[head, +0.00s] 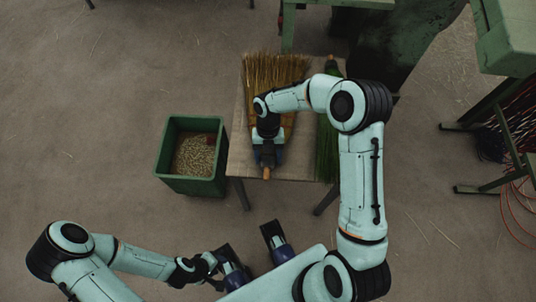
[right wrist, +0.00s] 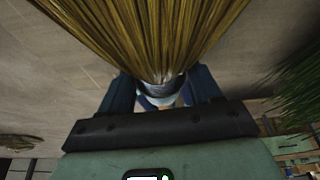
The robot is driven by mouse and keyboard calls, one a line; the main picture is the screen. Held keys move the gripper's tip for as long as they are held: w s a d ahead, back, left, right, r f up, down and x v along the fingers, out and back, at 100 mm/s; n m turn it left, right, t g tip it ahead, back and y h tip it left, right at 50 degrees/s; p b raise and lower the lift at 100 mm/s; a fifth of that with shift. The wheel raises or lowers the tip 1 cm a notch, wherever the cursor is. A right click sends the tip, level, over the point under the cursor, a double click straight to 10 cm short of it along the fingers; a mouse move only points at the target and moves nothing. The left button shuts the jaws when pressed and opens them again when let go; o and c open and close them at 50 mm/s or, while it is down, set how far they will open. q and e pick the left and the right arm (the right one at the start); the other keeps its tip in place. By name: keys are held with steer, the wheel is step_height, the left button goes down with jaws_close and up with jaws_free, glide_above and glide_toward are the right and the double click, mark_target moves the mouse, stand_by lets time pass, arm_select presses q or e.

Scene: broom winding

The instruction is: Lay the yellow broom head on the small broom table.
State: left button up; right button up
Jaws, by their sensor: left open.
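The yellow broom head (head: 275,70) is over the small broom table (head: 241,158), bristles toward the far edge and orange-tipped end toward the near edge. I cannot tell whether it touches the tabletop. My right gripper (head: 268,152) is at its narrow neck. In the right wrist view the straw (right wrist: 155,35) fans out from between the two blue fingers of my right gripper (right wrist: 162,92), which close around the bound neck. My left gripper (head: 255,258) is open and empty, low in the head view, in front of the table.
A green broom bundle (head: 327,150) lies along the table's right side. A green bin (head: 190,186) of pale bits stands left of the table. Green machinery (head: 508,40) and red cables (head: 518,215) are at the right. Floor at the left is clear.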

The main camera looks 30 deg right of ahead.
steer(key=shift+o, duration=0.8)
steer(key=shift+r, duration=0.1)
steer(key=shift+r, duration=0.25)
steer(key=p+v, duration=0.2)
steer(key=v, duration=0.9)
steer(key=shift+r, duration=0.35)
steer(key=shift+d, duration=0.1)
